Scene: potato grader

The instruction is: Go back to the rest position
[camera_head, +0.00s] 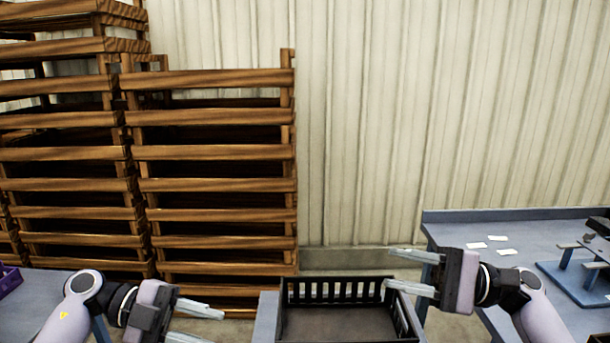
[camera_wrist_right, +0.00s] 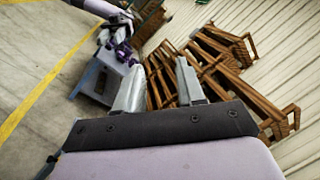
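My right gripper (camera_head: 412,271) is raised at the lower right of the head view, pointing left, above and beside the right part of a black crate. Its fingers are apart with nothing between them; the open fingers also show in the right wrist view (camera_wrist_right: 160,85). My left gripper (camera_head: 198,322) is at the lower left of the head view, pointing right. Its two fingers are apart and I see nothing between them.
The black crate (camera_head: 335,292) stands at the bottom middle and looks empty. A blue-grey table (camera_head: 470,215) at right bears white cards (camera_head: 498,239) and a blue stand (camera_head: 572,284). A purple crate (camera_head: 10,281) sits at far left. Wooden crates (camera_head: 212,185) are stacked behind.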

